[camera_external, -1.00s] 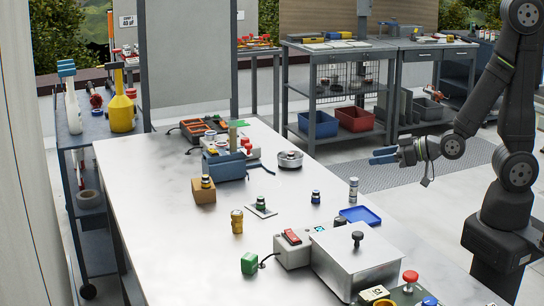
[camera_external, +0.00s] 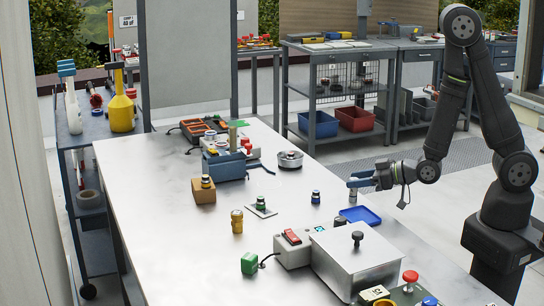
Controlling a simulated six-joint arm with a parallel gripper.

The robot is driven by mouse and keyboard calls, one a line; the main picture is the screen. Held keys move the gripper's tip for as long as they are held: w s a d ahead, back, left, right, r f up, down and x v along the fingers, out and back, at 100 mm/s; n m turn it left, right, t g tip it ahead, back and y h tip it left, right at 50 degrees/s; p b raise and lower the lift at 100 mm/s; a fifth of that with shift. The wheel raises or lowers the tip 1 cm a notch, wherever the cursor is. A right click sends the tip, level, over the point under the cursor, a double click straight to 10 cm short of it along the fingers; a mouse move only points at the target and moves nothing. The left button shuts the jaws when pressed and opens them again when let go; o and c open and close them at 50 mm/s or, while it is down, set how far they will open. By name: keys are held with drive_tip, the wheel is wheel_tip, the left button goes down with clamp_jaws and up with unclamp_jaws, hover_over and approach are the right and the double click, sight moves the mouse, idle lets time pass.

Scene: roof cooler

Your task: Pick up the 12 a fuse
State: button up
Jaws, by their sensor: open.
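Several small fuse-like cylinders stand on the metal table; their ratings are too small to read, so I cannot tell which is the 12 A fuse. A pale grey one (camera_external: 353,195) is at the table's right edge, partly hidden behind my gripper (camera_external: 355,182). A blue-banded one (camera_external: 316,197) stands to its left. A green-banded one (camera_external: 262,202) is on a small plate, and a dark-topped one (camera_external: 205,181) is on a brown block. A yellow one (camera_external: 237,222) stands nearer the front. My gripper is open, its blue fingers overlapping the pale cylinder's top in the picture; contact is unclear.
A blue tray (camera_external: 360,215) lies just in front of the pale cylinder. A grey lidded box (camera_external: 356,256) and a box with a red switch (camera_external: 292,248) stand further forward. A round metal dish (camera_external: 289,160) is further back.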

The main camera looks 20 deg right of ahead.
drive_tip(key=shift+w+a+f, duration=0.2)
drive_tip(key=shift+w+a, duration=0.25)
drive_tip(key=shift+a, duration=0.05)
clamp_jaws()
drive_tip(key=shift+r, duration=0.15)
drive_tip(key=shift+r, duration=0.4)
wheel_tip(320, 180, up, 3)
drive_tip(key=w+d+r, duration=0.3)
drive_tip(key=d+r, duration=0.4)
drive_tip(key=d, duration=0.4)
drive_tip(key=shift+w, duration=0.25)
